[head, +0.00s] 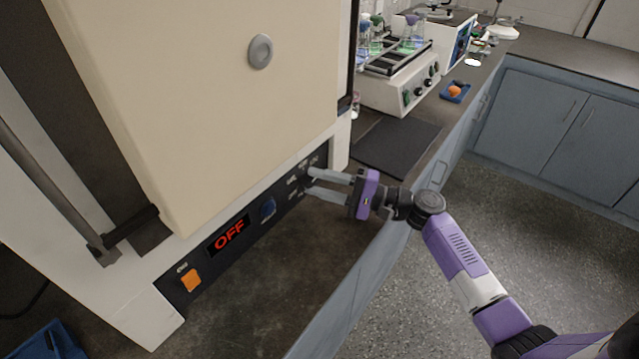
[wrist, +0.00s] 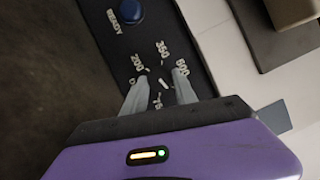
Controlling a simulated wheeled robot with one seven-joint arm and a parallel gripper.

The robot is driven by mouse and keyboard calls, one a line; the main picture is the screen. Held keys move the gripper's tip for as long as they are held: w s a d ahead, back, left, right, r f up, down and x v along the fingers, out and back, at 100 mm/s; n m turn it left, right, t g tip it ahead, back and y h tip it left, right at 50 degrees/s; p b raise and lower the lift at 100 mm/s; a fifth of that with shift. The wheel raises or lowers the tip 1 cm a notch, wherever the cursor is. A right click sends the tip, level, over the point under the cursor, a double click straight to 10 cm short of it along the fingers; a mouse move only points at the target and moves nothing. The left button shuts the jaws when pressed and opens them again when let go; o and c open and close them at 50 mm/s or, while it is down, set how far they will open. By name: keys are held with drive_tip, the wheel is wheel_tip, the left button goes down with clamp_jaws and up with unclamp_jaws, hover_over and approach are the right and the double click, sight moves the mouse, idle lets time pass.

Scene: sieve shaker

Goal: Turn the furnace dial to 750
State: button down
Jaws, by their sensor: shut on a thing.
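The furnace (head: 200,110) stands at the left of the head view with its cream door closed. Its black control panel (head: 230,235) runs along the bottom, and the red display (head: 229,234) reads OFF. My gripper (head: 311,181) reaches the panel's right end, with its fingers around the furnace dial. In the wrist view, my gripper (wrist: 158,86) is shut on the black dial (wrist: 163,88), which shows a white pointer mark. White numbers ring the dial, partly covered by the fingers. I cannot tell exactly which number the mark points to.
An orange switch (head: 191,279) and a blue button (head: 267,208) are on the same panel. A dark mat (head: 396,145) lies on the counter behind my gripper. A white shaker (head: 400,88) with flasks stands beyond it, beside a small blue tray (head: 455,92).

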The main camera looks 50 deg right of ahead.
drive_tip(key=shift+a+f, duration=0.1)
drive_tip(key=shift+f, duration=0.05)
drive_tip(key=c, duration=1)
unclamp_jaws()
